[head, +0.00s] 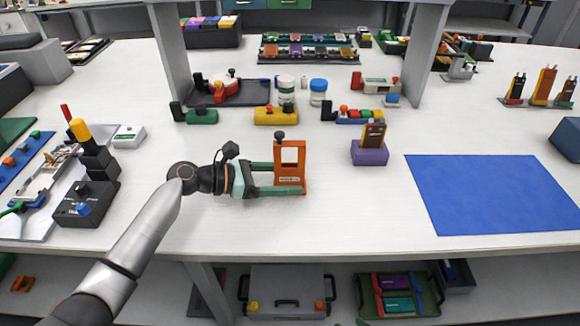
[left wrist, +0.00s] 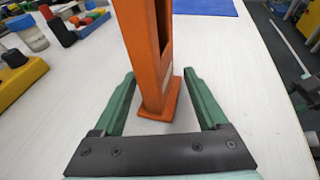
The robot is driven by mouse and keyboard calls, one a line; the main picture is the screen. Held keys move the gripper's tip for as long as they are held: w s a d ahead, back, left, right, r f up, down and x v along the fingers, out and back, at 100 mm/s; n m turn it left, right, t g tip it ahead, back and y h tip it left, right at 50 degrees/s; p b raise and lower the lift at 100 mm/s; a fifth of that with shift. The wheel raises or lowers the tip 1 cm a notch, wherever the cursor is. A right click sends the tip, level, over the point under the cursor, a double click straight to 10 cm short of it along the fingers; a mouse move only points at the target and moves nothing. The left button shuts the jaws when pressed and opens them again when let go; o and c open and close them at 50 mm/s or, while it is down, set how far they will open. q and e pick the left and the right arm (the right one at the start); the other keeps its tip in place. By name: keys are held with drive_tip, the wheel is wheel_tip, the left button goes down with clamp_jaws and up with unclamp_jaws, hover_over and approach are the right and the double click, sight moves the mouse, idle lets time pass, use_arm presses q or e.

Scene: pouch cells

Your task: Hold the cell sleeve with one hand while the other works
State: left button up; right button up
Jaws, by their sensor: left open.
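The orange upright frame (head: 291,185) with a window, which looks like the cell sleeve, stands on the white table near the middle. It also shows in the left wrist view (left wrist: 155,70), with its top cut off. My left gripper (head: 276,178) comes from the left, its green fingers open on either side of the frame's lower part. In the left wrist view, gaps show between the fingers and the frame. A dark brown cell-like piece (head: 374,135) stands in a purple block (head: 369,154) to the right. My right gripper is not in view.
A blue mat (head: 490,195) lies at the right. Yellow (head: 276,116) and green (head: 202,117) blocks and white jars stand behind the frame. A black box with a yellow-topped post (head: 86,205) is at the left. The table in front of the frame is clear.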

use_arm(q)
clamp_jaws()
idle(0.6)
